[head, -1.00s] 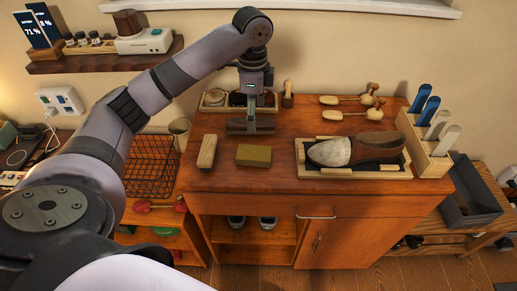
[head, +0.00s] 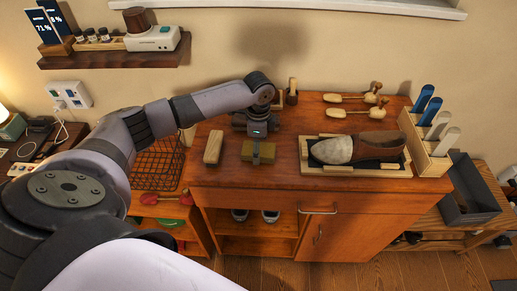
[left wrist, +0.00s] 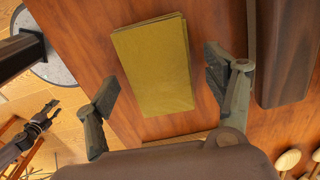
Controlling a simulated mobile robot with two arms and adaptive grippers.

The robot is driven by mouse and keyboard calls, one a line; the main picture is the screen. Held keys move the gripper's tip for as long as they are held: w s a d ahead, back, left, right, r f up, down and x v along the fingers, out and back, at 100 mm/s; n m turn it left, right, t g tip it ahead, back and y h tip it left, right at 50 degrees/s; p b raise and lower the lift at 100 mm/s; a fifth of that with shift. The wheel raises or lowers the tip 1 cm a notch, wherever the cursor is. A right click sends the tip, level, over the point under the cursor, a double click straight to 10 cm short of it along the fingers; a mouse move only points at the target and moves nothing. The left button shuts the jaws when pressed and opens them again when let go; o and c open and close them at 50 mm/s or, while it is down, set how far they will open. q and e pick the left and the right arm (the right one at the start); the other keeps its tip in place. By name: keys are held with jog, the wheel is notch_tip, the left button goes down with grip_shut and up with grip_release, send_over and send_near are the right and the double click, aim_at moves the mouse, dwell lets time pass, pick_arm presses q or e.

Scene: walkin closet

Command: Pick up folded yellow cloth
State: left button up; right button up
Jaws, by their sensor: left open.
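The folded yellow cloth (head: 265,158) lies flat on the wooden cabinet top, left of the shoe tray. In the left wrist view the cloth (left wrist: 155,65) lies between the spread fingers of my left gripper (left wrist: 160,82). That gripper is open, with a finger on either side of the cloth and no grip on it. In the head view my left gripper (head: 257,149) is low over the cloth and hides part of it. A dark clawed part, likely my right gripper (left wrist: 42,122), shows at the lower left of the left wrist view. Its opening is unclear.
A wooden block (head: 213,147) lies just left of the cloth. A tray (head: 330,172) with a brown shoe (head: 375,147) stands to the right. Shoe trees (head: 350,98) lie behind it. A wire basket (head: 158,165) stands left of the cabinet. Bare wood lies between cloth and tray.

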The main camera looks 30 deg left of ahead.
pick_arm(q)
jog(key=shift+f, duration=0.2)
jog(key=shift+c, duration=0.6)
jog(key=c, duration=0.9)
